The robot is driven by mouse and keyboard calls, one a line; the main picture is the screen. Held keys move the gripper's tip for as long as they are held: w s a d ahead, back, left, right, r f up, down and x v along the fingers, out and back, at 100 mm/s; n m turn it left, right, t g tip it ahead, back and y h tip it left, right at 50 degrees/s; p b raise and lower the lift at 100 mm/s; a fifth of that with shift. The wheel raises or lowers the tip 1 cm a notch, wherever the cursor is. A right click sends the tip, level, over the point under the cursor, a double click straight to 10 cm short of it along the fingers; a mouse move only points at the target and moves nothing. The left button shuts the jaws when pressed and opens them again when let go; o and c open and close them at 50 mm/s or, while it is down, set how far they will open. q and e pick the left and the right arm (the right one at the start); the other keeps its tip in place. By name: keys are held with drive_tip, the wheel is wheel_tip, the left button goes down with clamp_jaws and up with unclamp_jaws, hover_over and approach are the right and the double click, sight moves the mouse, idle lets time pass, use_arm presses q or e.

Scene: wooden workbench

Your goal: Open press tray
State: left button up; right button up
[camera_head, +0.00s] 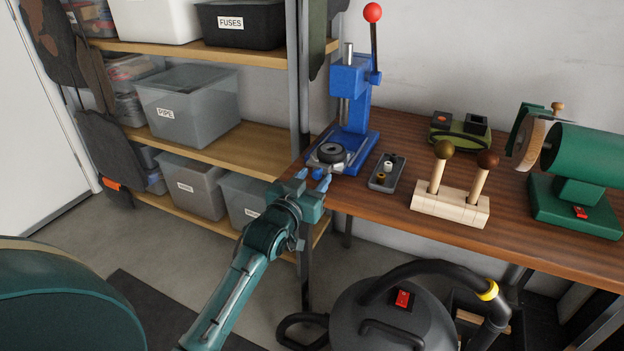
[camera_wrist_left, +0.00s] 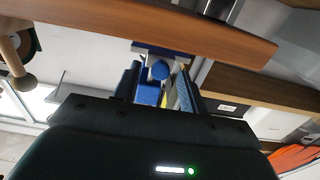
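The blue arbor press (camera_head: 355,100) stands at the left end of the bench, its red-knobbed lever upright. Its press tray (camera_head: 313,162) is a grey plate low at the front, bearing a dark round die (camera_head: 330,153). My left gripper (camera_head: 313,179) is just in front of the tray at the bench's front edge, its blue fingertips apart. In the left wrist view a blue knob (camera_wrist_left: 159,70) shows between the fingers of the left gripper (camera_wrist_left: 157,85), with gaps beside it; I cannot tell whether they touch it. My right gripper is not in view.
A small dark parts tray (camera_head: 375,184) sits right of the press. A wooden block with two knobbed levers (camera_head: 450,203) and a green grinder (camera_head: 585,155) stand further right. Shelves with bins (camera_head: 187,105) are at left, and a vacuum (camera_head: 375,315) is below the bench.

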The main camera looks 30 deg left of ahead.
use_arm(q)
drive_tip(key=s+p, duration=0.2)
drive_tip(key=s, duration=1.1)
drive_tip(key=shift+d+p, duration=0.3)
drive_tip(key=shift+d, duration=0.1)
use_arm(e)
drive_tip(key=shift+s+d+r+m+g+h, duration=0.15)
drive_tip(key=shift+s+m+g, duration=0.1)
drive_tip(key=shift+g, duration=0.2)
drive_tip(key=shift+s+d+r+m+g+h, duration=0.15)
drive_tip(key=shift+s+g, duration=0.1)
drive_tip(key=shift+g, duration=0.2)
use_arm(q)
drive_tip(key=shift+s, duration=0.1)
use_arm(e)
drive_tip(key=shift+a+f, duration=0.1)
